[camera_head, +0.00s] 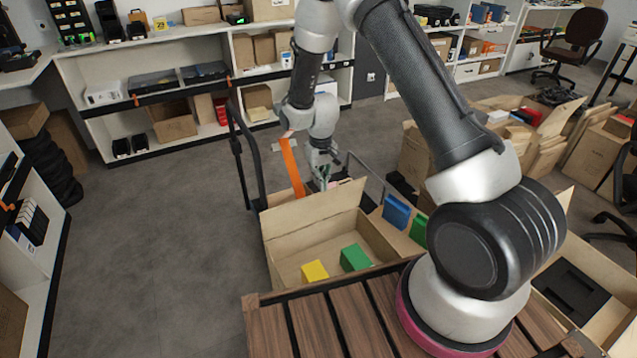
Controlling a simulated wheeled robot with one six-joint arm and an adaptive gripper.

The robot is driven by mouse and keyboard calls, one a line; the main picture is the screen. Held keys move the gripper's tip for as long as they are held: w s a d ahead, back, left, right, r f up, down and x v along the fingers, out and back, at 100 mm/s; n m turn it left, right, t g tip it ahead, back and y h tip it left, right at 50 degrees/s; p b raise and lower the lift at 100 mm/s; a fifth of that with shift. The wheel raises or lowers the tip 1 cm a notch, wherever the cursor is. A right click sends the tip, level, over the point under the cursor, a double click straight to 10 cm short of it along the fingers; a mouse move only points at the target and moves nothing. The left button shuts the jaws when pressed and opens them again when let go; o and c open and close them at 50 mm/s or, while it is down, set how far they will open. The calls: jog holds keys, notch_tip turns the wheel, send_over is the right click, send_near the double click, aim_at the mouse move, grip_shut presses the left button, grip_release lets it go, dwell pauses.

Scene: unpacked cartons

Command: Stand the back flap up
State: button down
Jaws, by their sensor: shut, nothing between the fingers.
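An open brown carton (378,240) stands just beyond the slatted wooden deck. A yellow block (314,271) and a green block (355,258) lie inside it. Its back flap (312,214) rises from the far edge, raised and apparently leaning slightly. My gripper (325,182) is at the far side of this flap, close to its top edge, pointing down. Its fingers are shut and empty. The fingertips are small and partly hidden near the flap, so I cannot tell whether they touch it.
A blue block (397,212) and another green block (418,231) are right of the carton. Dark cart rails (250,150) rise behind it. A carton with a black insert (570,291) is at the right. Shelves line the back wall. Grey floor (160,240) at left is clear.

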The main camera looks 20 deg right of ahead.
notch_tip(320, 180, down, 12)
jog(key=w, duration=0.3)
jog(key=w+r, duration=0.1)
jog(key=shift+w+a, duration=0.2)
jog(key=shift+a, duration=0.2)
notch_tip(320, 180, up, 10)
jog(key=s, duration=0.2)
jog(key=shift+d+f, duration=0.2)
jog(key=shift+f, duration=0.05)
